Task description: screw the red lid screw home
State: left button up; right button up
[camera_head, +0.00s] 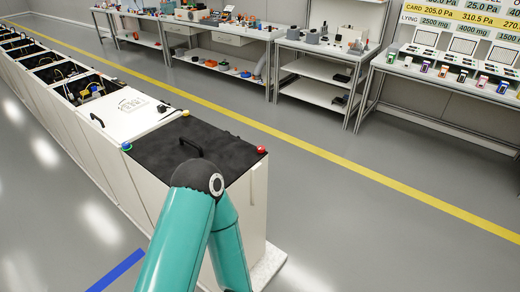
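The red lid screw (261,150) sits at the right corner of the black lid (160,146) on the nearest cabinet. From here I cannot tell how far it is screwed in. A blue screw (126,146) sits at the lid's left corner. Neither of my grippers is in view.
A black handle (190,146) stands up from the lid. A white-topped cabinet (130,110) and several open cabinets run back to the left. Workbenches (325,48) with tools line the back wall. The grey floor right of the cabinet, crossed by a yellow line (340,160), is clear.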

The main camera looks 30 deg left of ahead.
aim_at(260, 148)
jog(key=u, duration=0.2)
jog(key=i, duration=0.9)
jog(key=z, duration=0.25)
